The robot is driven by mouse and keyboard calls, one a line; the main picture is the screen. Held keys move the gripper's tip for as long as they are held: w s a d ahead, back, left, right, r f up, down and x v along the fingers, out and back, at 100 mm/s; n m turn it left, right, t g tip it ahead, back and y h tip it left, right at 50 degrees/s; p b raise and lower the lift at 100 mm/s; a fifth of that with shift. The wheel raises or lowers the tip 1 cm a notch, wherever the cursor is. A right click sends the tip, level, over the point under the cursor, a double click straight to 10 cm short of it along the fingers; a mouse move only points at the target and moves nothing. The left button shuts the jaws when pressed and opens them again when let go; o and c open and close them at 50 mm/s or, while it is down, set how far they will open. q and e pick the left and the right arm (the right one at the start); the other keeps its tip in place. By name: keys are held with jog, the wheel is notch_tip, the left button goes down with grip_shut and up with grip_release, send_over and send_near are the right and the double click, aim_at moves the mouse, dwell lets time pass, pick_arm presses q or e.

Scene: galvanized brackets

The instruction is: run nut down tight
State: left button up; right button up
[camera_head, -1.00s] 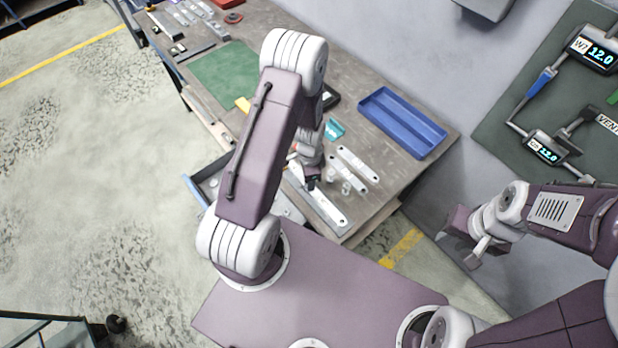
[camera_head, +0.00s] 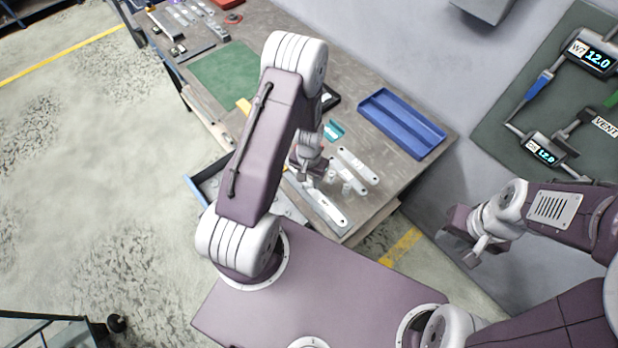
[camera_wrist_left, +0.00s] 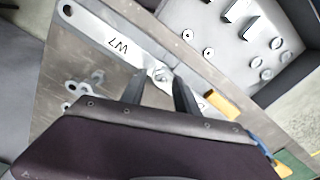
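A flat galvanized bracket marked W7 (camera_wrist_left: 98,35) lies across the bench in the left wrist view. It also shows in the head view (camera_head: 328,210). A small metal nut or bolt end (camera_wrist_left: 162,75) stands on it; I cannot tell nut from bolt clearly. My left gripper (camera_wrist_left: 161,80) has its two dark fingers apart, one either side of that fastener, with a narrow gap showing. In the head view my left gripper (camera_head: 304,174) is over the bracket, partly behind my arm. My right gripper (camera_head: 471,246) hangs off the bench at right; its fingers are unclear.
More pale brackets (camera_head: 358,166) lie beside the W7 bracket. A blue tray (camera_head: 400,140) sits at the bench's back right. A grey bin with small hardware (camera_wrist_left: 205,20) is beside the bench. A green mat (camera_head: 222,76) lies further left. Wall tools (camera_head: 540,150) hang at right.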

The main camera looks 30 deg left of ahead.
pick_arm(q)
jog(key=n, duration=0.4)
jog(key=shift+r+p, duration=0.1)
jog(key=shift+p, duration=0.2)
jog(key=n, duration=0.3)
jog(key=shift+n, duration=0.4)
jog(key=n+p, duration=0.1)
jog(key=n, duration=0.4)
jog(key=shift+n, duration=0.4)
grip_shut()
